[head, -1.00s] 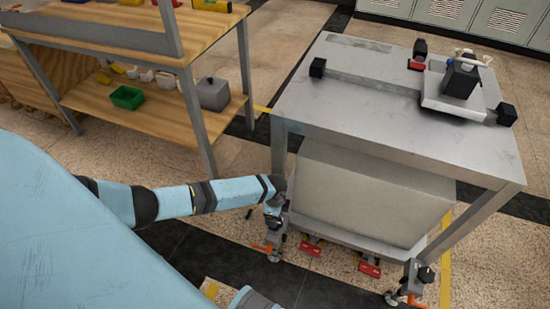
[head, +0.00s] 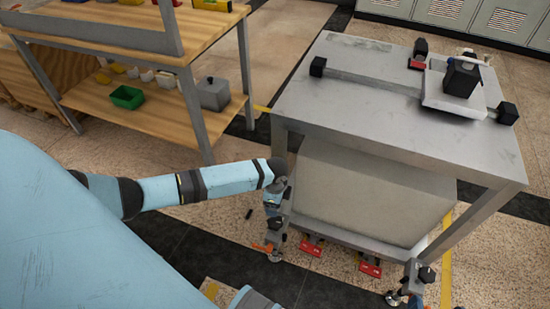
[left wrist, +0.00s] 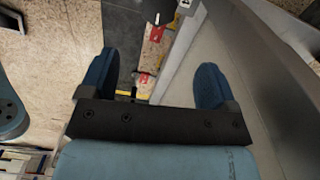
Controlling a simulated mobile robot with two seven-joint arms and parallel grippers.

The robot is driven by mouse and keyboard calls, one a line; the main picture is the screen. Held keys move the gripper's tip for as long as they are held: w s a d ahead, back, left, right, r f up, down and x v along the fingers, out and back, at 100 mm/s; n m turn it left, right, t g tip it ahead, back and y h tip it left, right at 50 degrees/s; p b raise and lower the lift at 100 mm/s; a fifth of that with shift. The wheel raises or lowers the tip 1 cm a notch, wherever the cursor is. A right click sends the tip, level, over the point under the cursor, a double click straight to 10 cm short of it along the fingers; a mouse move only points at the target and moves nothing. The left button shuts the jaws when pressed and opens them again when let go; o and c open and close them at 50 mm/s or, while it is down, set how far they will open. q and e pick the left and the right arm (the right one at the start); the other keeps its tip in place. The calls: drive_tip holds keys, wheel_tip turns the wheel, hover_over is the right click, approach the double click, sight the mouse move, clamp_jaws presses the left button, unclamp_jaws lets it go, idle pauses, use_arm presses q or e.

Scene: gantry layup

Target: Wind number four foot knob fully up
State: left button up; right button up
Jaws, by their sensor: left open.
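The gantry table (head: 400,125) stands on levelling feet. The near-left foot (head: 275,250), with an orange lever, is below my left gripper (head: 274,200). A near-right foot (head: 405,290) is at the lower edge. No foot number is readable, so I cannot tell which is number four. My left gripper is beside the near-left table leg, its fingers pointing down. In the left wrist view its two blue fingers (left wrist: 155,65) are spread apart with nothing gripped between them. A dark part (left wrist: 160,8) shows at the top edge there, unclear. My right gripper is not seen.
A large pale block (head: 365,195) fills the space under the table, close to the gripper. Red pedals (head: 370,267) sit low at its front. A wooden shelf bench (head: 150,125) with a green bin (head: 127,97) stands at left. Floor lies between them.

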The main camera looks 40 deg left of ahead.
sight(275, 222)
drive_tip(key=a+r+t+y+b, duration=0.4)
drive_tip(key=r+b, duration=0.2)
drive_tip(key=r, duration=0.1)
use_arm(q)
wheel_tip(275, 222, down, 14)
drive_tip(key=b, duration=0.4)
drive_tip(key=shift+s+b, duration=0.1)
drive_tip(key=shift+b, duration=0.3)
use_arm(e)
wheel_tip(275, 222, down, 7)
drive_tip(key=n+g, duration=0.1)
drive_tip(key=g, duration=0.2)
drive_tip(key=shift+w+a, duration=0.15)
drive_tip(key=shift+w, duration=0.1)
